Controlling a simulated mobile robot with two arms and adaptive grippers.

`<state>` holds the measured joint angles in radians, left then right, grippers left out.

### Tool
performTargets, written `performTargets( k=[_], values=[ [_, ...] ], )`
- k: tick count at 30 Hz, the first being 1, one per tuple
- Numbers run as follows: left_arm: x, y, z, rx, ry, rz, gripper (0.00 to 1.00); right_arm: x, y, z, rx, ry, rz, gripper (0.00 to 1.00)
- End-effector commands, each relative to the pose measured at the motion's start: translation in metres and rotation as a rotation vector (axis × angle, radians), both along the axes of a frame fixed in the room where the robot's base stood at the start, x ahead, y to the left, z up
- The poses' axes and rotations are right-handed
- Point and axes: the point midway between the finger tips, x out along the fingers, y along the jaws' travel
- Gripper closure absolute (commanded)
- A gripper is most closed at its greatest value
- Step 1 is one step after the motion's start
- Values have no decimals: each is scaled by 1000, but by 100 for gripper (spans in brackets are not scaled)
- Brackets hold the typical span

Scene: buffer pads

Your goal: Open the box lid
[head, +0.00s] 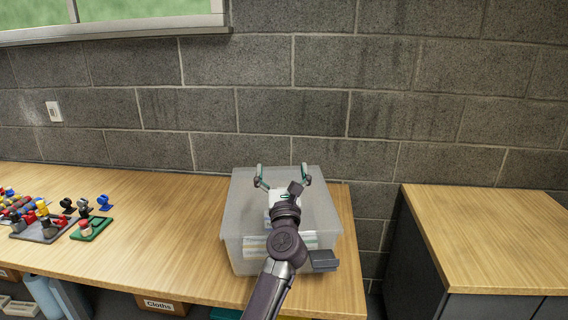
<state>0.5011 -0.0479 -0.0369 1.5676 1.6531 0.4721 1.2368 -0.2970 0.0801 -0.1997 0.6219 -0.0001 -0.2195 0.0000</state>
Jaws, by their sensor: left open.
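A translucent plastic box (240,252) stands at the right end of the wooden bench, with pale striped contents showing through its front wall. Its frosted lid (243,200) appears to lie closed across the top; my arm covers part of it. My left gripper (282,174) is over the far part of the lid, its two green-tipped fingers spread wide and empty. I cannot tell whether the fingers touch the lid or hover above it. My right gripper is not in view.
The wooden bench (160,225) is clear left of the box. Several coloured parts sit on dark trays and a green pad (92,229) at far left. A lower wood-topped cabinet (490,235) stands right, across a gap. A block wall rises behind.

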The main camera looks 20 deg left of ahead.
Motion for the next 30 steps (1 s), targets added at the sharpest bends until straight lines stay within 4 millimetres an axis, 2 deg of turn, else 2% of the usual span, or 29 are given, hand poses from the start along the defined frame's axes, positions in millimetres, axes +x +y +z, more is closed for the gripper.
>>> performTargets(
  k=[6, 24, 30],
  values=[
    [0, 0, -1, 0, 0, 0, 0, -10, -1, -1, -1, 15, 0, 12],
    [0, 0, 0, 1, 0, 0, 100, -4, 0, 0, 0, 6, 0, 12],
    [0, 0, 0, 1, 0, 0, 100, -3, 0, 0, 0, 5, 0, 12]
  ],
)
